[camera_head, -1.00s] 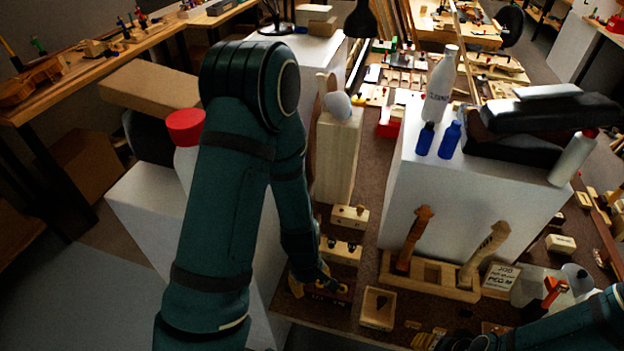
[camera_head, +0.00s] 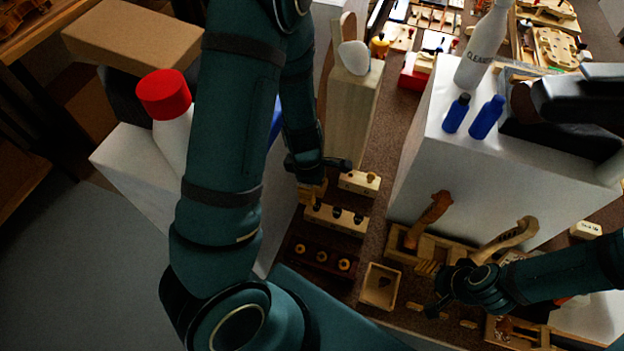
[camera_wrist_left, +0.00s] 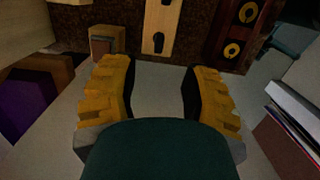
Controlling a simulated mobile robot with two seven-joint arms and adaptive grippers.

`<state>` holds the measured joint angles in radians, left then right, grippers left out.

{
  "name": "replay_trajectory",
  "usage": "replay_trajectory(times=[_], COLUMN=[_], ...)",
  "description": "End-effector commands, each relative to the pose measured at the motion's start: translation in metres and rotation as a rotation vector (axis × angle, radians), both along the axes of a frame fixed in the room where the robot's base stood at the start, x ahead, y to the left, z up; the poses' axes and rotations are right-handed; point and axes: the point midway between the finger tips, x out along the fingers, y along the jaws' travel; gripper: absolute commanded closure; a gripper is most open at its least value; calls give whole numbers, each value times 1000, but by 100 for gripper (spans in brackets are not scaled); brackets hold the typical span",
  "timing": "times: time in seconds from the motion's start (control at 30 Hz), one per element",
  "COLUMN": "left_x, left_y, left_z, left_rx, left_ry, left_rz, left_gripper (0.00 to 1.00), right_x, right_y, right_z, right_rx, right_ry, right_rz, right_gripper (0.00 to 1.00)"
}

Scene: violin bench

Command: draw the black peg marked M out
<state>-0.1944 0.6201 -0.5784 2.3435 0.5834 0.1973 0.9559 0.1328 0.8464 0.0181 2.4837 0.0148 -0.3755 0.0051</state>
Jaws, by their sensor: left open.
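A pale wooden block (camera_head: 347,226) with dark round peg ends in its top lies on the brown bench. It also shows in the left wrist view (camera_wrist_left: 160,22), with two black shapes on its face. I cannot read any letter M on the pegs. My left gripper (camera_head: 313,190) is just beyond the block's left end in the head view and partly hidden by its own wrist. In the left wrist view its yellow fingers (camera_wrist_left: 158,88) are spread with nothing between them. My right gripper (camera_head: 437,298) is right of the small tray; its finger opening is unclear.
A dark red block with yellow rings (camera_head: 322,256) lies nearer me, and another pale block (camera_head: 359,182) lies farther off. A small wooden tray (camera_head: 380,287), a rack with carved necks (camera_head: 432,250) and a tall wooden post (camera_head: 350,115) stand around.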

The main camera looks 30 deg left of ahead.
Motion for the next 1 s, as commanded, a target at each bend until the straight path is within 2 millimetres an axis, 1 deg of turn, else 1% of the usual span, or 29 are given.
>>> replay_trajectory(times=[0.03, 0.2, 0.4, 0.5, 0.7, 0.97, 1.0], left_x=[0, 0, 1, 2, 3, 3, 3], left_y=[-1, -4, -8, -9, -11, -11, -11], left_z=[-15, -45, -74, -84, -92, -93, -92], left_rx=[-1, -1, 0, 1, 0, 0, 0], left_ry=[2, 3, 2, 1, 0, -1, -1], left_rz=[2, 0, 0, -1, -2, -2, -2], left_gripper=[53, 53, 53, 53, 53, 53, 58], right_x=[0, -2, -6, -8, -9, -9, -9], right_y=[0, 1, 2, 2, 3, 3, 3], right_z=[-9, -24, -35, -38, -40, -40, -40], right_rx=[-1, -2, 2, 2, 3, 3, 3], right_ry=[0, 5, 16, 19, 21, 21, 21], right_rz=[0, 5, 12, 15, 18, 18, 18], right_gripper=[53, 53, 53, 53, 53, 53, 53])
